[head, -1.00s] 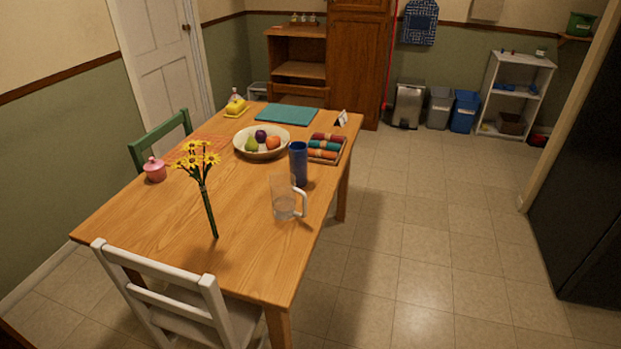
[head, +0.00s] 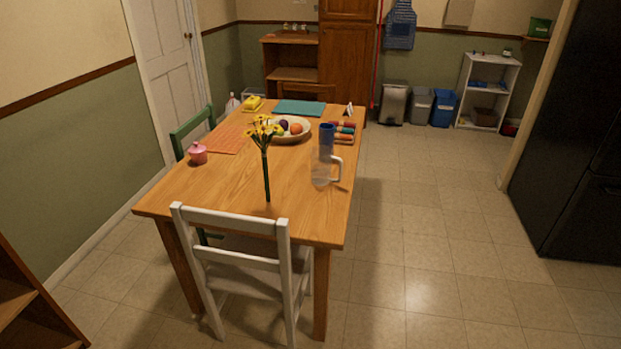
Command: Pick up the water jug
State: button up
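The water jug (head: 322,174) is clear, with a pale handle on its right side. It stands upright on the wooden table (head: 215,190), near the table's right edge. A dark blue cup or tumbler (head: 327,138) stands behind it and overlaps it in the head view. My gripper is not in view.
A white chair (head: 232,220) stands at the table's near end. Yellow flowers (head: 264,130), a pink lidded pot (head: 198,153), a fruit bowl (head: 292,136) and a tray of rolled cloths (head: 344,132) are on the table. The tiled floor (head: 430,230) right of the table is clear.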

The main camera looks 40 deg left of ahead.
aim_at(321, 157)
jog(key=u, duration=1.15)
